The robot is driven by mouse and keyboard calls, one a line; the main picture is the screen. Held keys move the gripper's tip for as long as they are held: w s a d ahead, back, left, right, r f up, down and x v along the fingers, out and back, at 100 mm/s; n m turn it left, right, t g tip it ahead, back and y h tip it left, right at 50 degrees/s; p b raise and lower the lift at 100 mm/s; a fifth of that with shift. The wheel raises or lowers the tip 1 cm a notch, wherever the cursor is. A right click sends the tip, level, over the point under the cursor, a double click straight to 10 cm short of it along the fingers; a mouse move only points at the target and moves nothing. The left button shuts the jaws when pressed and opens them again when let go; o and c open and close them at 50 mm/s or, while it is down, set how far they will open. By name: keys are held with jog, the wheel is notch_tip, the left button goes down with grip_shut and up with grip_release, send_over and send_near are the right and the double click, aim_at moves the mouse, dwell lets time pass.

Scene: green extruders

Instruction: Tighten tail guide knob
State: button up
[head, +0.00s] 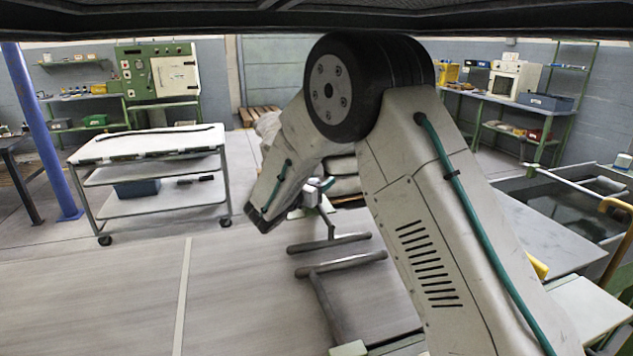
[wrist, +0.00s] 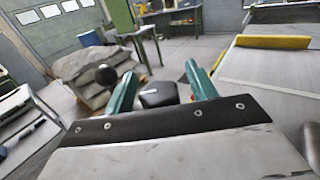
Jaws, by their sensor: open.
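In the wrist view my gripper (wrist: 160,80) has its two green fingers spread apart, with nothing clamped between them. A round black ball-shaped knob (wrist: 105,75) shows just left of the left finger, apart from it. A dark block (wrist: 158,94) with a small light mark shows between the fingers; I cannot tell whether it is part of the guide or of my gripper. I cannot tell which dark piece is the tail guide knob. In the head view my gripper is small and partly hidden by my arm, above a grey metal stand (head: 330,243) with crossbars.
Stacked grey sacks (wrist: 85,70) on a pallet lie beyond my gripper. A white-topped trolley (head: 150,143) stands at left, by a blue post (head: 40,130). A grey water trough (head: 570,205) and a yellow rail (head: 618,205) are at right. The left front floor is clear.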

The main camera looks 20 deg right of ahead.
jog(key=c, duration=1)
jog(key=shift+m+g+h, duration=0.3)
jog(key=shift+g, duration=0.1)
jog(key=m+g, duration=0.1)
jog(key=m+g+h, duration=0.1)
jog(key=g, duration=0.1)
jog(key=m+g+h, duration=0.1)
jog(key=shift+s+d, duration=0.1)
jog(key=shift+s, duration=0.15)
jog(key=shift+s+m+g+h, duration=0.25)
jog(key=shift+m+g, duration=0.7)
jog(key=shift+g, duration=0.55)
jog(key=shift+s+m+g+h, duration=0.15)
jog(key=shift+m+g+h, duration=0.1)
jog(key=shift+m+g, duration=1)
jog(key=shift+g, duration=0.45)
jog(key=o, duration=1)
